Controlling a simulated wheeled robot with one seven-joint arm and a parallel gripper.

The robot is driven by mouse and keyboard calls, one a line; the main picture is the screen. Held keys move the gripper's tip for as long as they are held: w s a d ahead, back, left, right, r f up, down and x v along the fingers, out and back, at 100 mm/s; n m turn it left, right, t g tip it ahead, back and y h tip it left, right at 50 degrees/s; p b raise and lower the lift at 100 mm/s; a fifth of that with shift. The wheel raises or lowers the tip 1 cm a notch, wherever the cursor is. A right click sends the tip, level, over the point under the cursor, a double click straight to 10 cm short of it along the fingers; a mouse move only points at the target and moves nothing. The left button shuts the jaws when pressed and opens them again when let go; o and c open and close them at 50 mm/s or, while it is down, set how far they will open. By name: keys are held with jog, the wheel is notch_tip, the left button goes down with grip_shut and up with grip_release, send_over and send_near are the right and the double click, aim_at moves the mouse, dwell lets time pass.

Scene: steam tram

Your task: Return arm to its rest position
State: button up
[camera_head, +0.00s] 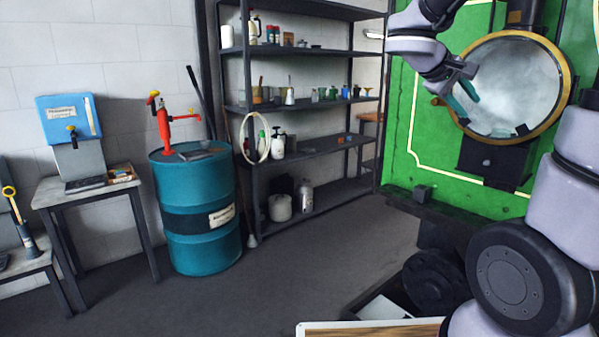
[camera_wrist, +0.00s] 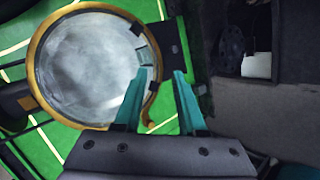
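My arm reaches up at the right of the head view, in front of the green steam tram (camera_head: 405,140). My gripper (camera_head: 463,104) is near the tram's round, brass-rimmed glass front (camera_head: 515,85). The round glass front (camera_wrist: 85,65) lies beyond the left finger in that view. I cannot tell whether a finger touches it.
A teal drum (camera_head: 195,195) with a red hand pump (camera_head: 165,125) stands left of a dark shelf rack (camera_head: 320,148). A small table (camera_head: 100,190) bears a blue dispenser box (camera_head: 68,117). The grey floor (camera_head: 290,270) in the middle is clear.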

jog(key=s+a+f+m+y, duration=0.3)
jog(key=s+a+y, duration=0.25)
jog(key=s, duration=0.35)
jog(key=s+a+r+m+t+y, duration=0.2)
jog(key=s+a+m+y, duration=0.1)
jog(key=a+y, duration=0.4)
jog(key=shift+s+a+t, duration=0.4)
jog(key=shift+s+a, duration=0.5)
jog(key=shift+a, duration=0.25)
